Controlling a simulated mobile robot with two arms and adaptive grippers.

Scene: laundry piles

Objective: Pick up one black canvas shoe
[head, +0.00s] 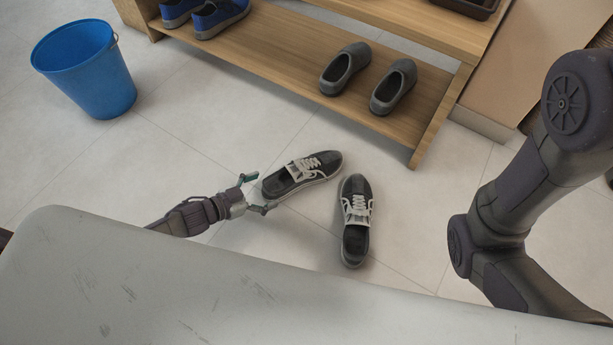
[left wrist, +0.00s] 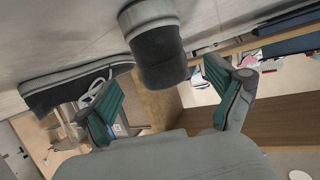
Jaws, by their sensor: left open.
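Two black canvas shoes with white laces stand on the tiled floor. One black shoe (head: 318,163) points away to the right, its heel facing my left gripper. The other black shoe (head: 355,222) is to its right, toe toward the shelf. My left gripper (head: 257,194) is open and empty, with its fingertips just short of the first shoe's heel. In the left wrist view, that shoe's heel (left wrist: 160,58) shows at the top between the green-padded fingers (left wrist: 165,95). The second shoe (left wrist: 72,86) lies to the left there. My right gripper is out of view.
A low wooden shelf (head: 285,62) stands behind, holding grey clogs (head: 346,68) and blue shoes (head: 220,15). A blue bucket (head: 85,70) stands at the upper left. Bare floor (head: 175,135) lies between bucket and shoes.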

